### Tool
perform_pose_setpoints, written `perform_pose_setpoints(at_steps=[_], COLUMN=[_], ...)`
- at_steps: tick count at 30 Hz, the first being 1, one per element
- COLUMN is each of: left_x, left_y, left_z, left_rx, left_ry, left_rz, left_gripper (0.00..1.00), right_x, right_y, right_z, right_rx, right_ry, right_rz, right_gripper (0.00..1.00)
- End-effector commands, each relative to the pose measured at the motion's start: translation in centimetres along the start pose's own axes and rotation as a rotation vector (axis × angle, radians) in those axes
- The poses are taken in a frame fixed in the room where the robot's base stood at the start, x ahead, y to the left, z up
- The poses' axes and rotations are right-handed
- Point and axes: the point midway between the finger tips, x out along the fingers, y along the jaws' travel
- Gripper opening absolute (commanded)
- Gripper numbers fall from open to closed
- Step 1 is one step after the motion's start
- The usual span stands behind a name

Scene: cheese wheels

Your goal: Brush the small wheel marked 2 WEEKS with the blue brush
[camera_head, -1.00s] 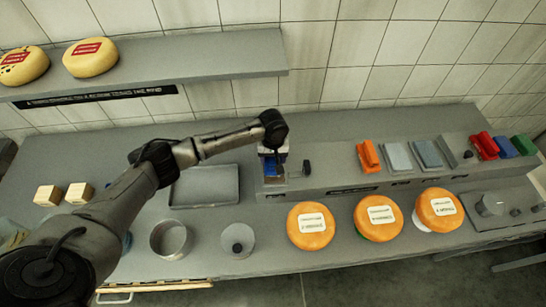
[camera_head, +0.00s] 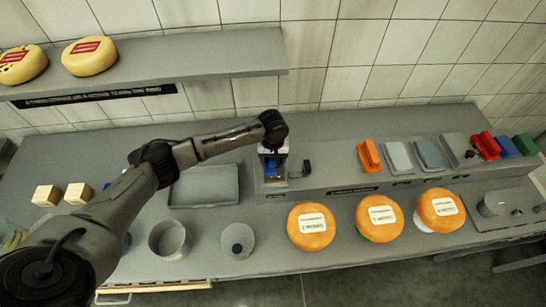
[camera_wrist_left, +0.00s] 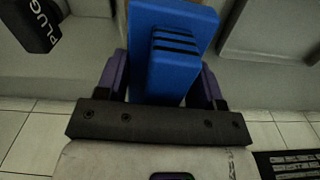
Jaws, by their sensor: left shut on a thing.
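My left gripper (camera_head: 272,170) is over the raised ledge at the back of the counter. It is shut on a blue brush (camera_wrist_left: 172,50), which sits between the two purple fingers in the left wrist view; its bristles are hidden. The blue brush also shows below the gripper in the head view (camera_head: 270,168). Three orange wheels with white labels stand on the counter front: a left one (camera_head: 311,239), a middle one (camera_head: 379,231) and a right one (camera_head: 440,221). My right gripper is not in view.
A black piece marked PLUG (camera_wrist_left: 34,22) is beside the brush. Along the ledge are an orange block (camera_head: 369,156), grey pads (camera_head: 398,157) and red, blue and green blocks (camera_head: 503,147).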

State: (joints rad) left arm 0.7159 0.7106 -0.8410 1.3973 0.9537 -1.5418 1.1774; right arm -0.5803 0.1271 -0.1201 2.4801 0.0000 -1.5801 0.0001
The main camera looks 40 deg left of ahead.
Motion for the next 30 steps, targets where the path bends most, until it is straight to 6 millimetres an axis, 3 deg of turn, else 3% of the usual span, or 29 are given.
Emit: perform_pose_setpoints(at_steps=[30], left_x=[0.91], left_y=[0.04], left_z=[-0.02], left_rx=[0.000], left_ry=[0.001], left_rz=[0.001], left_gripper=[0.43], right_x=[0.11], right_y=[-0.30], right_z=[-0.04], right_rx=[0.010], right_ry=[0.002], right_rz=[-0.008], right_gripper=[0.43])
